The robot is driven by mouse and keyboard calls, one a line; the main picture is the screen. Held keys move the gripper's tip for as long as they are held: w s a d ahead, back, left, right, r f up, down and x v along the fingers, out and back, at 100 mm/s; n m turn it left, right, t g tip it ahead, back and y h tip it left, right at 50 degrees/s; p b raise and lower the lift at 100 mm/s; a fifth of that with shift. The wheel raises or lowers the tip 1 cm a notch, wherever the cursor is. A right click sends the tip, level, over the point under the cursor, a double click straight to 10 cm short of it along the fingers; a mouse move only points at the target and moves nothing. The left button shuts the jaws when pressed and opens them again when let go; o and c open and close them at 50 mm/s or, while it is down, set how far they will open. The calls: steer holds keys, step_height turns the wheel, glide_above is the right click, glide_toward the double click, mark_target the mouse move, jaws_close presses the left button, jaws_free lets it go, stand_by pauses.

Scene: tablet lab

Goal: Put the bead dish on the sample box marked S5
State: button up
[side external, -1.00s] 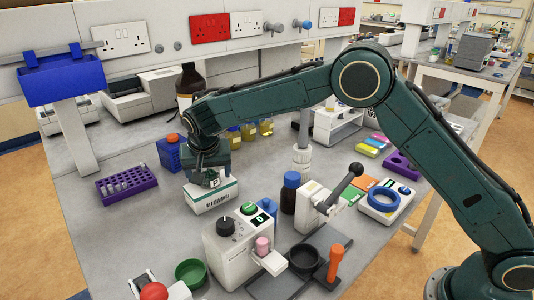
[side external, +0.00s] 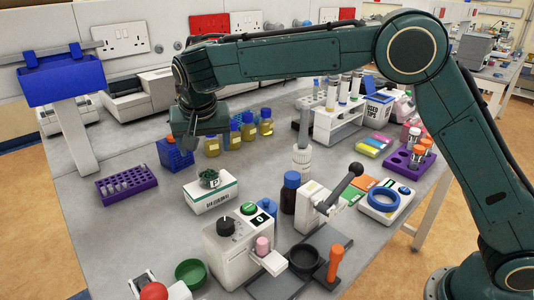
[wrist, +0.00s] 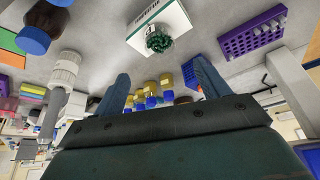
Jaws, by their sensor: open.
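The bead dish (side external: 209,178), a small round dish of dark green beads, rests on top of a white sample box (side external: 211,197) with a green edge and a barcode. In the wrist view the dish (wrist: 159,40) sits near the edge of the box (wrist: 158,18); the box's marking is too small to read. My gripper (side external: 191,146) is open and empty, raised above and behind the box, apart from the dish. Its two spread fingers show in the wrist view (wrist: 160,88).
A purple tube rack (side external: 126,185) stands left of the box, and a blue container (side external: 174,155) behind it. Several yellow bottles with blue caps (side external: 236,135) stand behind. A white device with a black knob (side external: 235,243) is in front. A dark brown bottle (side external: 290,193) stands right.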

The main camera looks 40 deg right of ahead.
steer(key=shift+r, duration=0.25)
stand_by(0.4)
steer(key=s+d+r+n+y, duration=0.1)
steer(key=s+d+r, duration=0.4)
steer(key=s+d, duration=0.25)
steer(key=s+d+r+n, duration=0.2)
steer(key=s+d+r, duration=0.3)
steer(key=s+d, duration=0.25)
steer(key=s+d+f+n, duration=0.1)
steer(key=s+d+f, duration=0.1)
steer(key=s, duration=0.9)
steer(key=s+d+f+n+t+y, duration=0.1)
steer(key=s+f, duration=0.3)
steer(key=s, duration=0.7)
steer(key=shift+s+d+n, duration=0.25)
steer(key=shift+d+n, duration=0.25)
steer(key=shift+d, duration=0.15)
